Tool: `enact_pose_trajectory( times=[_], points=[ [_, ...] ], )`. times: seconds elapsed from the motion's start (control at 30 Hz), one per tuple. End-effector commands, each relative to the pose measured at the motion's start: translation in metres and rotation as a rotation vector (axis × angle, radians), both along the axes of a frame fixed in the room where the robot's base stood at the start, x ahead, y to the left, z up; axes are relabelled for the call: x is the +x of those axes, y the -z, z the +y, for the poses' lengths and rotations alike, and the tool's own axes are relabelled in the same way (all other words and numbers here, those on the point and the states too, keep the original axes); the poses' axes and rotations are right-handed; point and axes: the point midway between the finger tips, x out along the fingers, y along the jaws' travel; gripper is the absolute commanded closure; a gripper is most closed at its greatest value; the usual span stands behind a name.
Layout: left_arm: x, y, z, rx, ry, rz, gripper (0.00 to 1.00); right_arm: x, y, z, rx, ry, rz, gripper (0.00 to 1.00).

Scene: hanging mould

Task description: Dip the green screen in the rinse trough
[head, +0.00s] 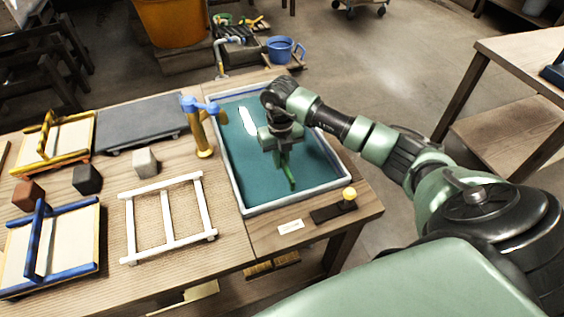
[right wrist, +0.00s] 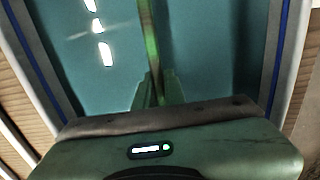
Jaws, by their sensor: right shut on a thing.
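The rinse trough (head: 297,197) is a pale-rimmed basin of teal water on the right part of the bench. It also shows in the right wrist view (right wrist: 271,45). My right gripper (head: 283,155) points down over the middle of the trough, shut on the green screen. Only a narrow green bar (head: 289,177) of the screen shows below the fingers. In the right wrist view the bar (right wrist: 150,35) runs up from between the fingertips (right wrist: 158,90). The rest of the screen is not visible, and I cannot tell whether it is under water. My left gripper is out of view.
A blue-topped yellow tap (head: 203,135) stands at the trough's left edge. A white rack (head: 167,217), a yellow screen (head: 62,140), a blue screen (head: 60,250) and a grey slab (head: 145,122) lie to the left. A yellow knob (head: 349,194) sits by the trough's front right corner.

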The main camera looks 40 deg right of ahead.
Motion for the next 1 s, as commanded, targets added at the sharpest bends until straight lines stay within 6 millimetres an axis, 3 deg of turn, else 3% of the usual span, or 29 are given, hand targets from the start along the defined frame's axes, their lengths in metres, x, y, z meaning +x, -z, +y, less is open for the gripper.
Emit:
enact_pose_trajectory(
  times=[0.23, 0.5, 1.0],
  points=[
    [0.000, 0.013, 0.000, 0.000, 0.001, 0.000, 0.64, 0.016, 0.001, -0.003, 0.001, 0.000, -0.002, 1.00],
    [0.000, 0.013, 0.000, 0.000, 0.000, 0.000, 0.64, 0.019, 0.000, -0.004, 0.001, 0.000, 0.000, 1.00],
    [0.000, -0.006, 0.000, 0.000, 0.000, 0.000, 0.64, -0.008, -0.002, 0.002, 0.001, 0.000, 0.000, 1.00]
  ],
)
